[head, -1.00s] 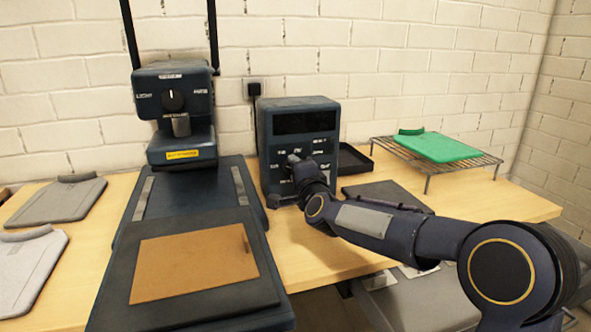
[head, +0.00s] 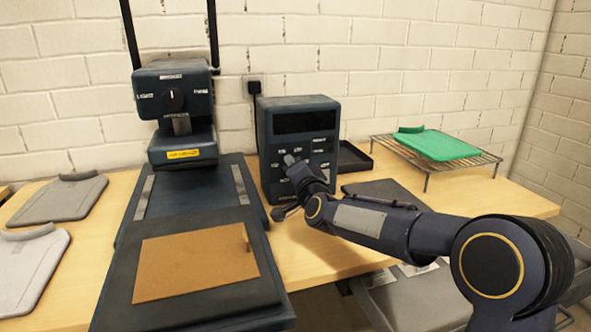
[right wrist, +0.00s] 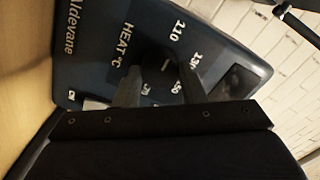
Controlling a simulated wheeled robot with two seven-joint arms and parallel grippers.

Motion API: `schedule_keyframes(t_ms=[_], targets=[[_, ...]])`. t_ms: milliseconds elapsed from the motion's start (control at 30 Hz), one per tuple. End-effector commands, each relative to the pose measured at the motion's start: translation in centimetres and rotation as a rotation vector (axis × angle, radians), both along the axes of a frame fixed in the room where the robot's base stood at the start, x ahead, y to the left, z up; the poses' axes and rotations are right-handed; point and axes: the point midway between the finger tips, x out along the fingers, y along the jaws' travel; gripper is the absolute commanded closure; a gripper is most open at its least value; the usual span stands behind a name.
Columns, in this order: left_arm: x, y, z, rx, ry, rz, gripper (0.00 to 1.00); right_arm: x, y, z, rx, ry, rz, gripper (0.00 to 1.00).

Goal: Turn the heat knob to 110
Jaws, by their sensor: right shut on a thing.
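The dark control box (head: 320,124) stands on the table against the wall, with a black display at its top. My right gripper (head: 290,160) is at the front face of the box and covers part of it. In the right wrist view, the heat knob (right wrist: 158,58) is a dark round dial with a short pale mark, beside the "HEAT °C" lettering. Numbers including 110 and 150 stand around it. The fingers of my right gripper (right wrist: 160,88) are shut on the knob, one on each side. I cannot tell exactly which number the mark points to. My left gripper is not in view.
A heat press (head: 172,92) with its own dial stands left of the box, a brown sheet (head: 190,264) on its front plate. Grey garments (head: 55,200) lie at left. A wire rack (head: 475,168) with a green folded garment (head: 440,146) is at right.

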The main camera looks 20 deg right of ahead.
Motion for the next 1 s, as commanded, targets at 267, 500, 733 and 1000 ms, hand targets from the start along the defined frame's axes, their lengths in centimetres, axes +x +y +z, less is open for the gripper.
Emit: schedule_keyframes(t_ms=[267, 500, 733, 1000], targets=[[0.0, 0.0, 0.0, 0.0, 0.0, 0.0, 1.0, 0.0, 0.1, -0.2, 0.0, 0.004, 0.002, 0.58], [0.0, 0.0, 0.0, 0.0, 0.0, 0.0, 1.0, 0.0, 0.1, -0.1, 0.001, 0.002, 0.001, 0.42], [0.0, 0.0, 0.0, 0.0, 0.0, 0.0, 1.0, -0.4, 0.0, 0.0, 0.001, 0.0, 0.0, 0.42], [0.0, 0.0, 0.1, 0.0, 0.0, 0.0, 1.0, -4.7, -0.1, 0.0, 0.002, 0.001, 0.001, 0.42]])
